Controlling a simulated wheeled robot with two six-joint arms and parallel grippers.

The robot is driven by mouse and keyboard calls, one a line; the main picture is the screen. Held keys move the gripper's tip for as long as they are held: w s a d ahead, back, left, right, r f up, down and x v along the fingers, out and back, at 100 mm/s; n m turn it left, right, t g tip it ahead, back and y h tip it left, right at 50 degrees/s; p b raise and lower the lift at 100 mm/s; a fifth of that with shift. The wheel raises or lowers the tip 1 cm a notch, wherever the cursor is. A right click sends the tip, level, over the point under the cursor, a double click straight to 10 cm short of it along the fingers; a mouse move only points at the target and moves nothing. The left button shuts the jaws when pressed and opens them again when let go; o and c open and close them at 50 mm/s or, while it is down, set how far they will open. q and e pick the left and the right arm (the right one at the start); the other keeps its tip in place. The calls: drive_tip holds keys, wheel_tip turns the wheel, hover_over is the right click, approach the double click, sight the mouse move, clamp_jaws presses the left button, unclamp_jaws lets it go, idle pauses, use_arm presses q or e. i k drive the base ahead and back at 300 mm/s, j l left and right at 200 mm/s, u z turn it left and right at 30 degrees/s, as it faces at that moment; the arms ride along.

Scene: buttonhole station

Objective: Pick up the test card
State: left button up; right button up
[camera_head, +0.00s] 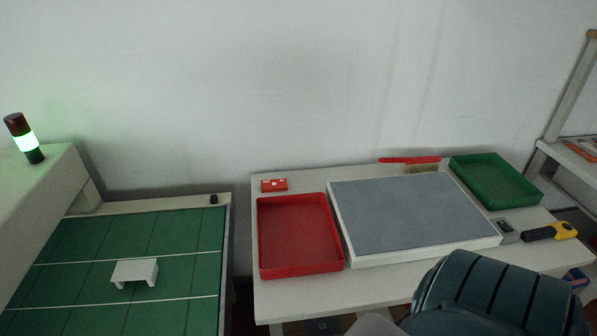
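A small flat red piece (274,185) with pale spots lies at the back left of the white table, behind the red tray (262,262). It may be the test card, but it is too small to be sure. No other card stands out on the table. Neither of my grippers is in view.
A grey panel (410,215) fills the table's middle. A red-handled brush (409,160), a green tray (538,202) and a yellow-black tool (551,232) lie around it. A dark teal ribbed form (500,298) hides the front right. A green conveyor (180,276) carries a white piece (135,271).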

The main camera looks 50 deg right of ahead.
sight(279, 185)
drive_tip(key=l+z, duration=0.1)
drive_tip(key=z, duration=1.15)
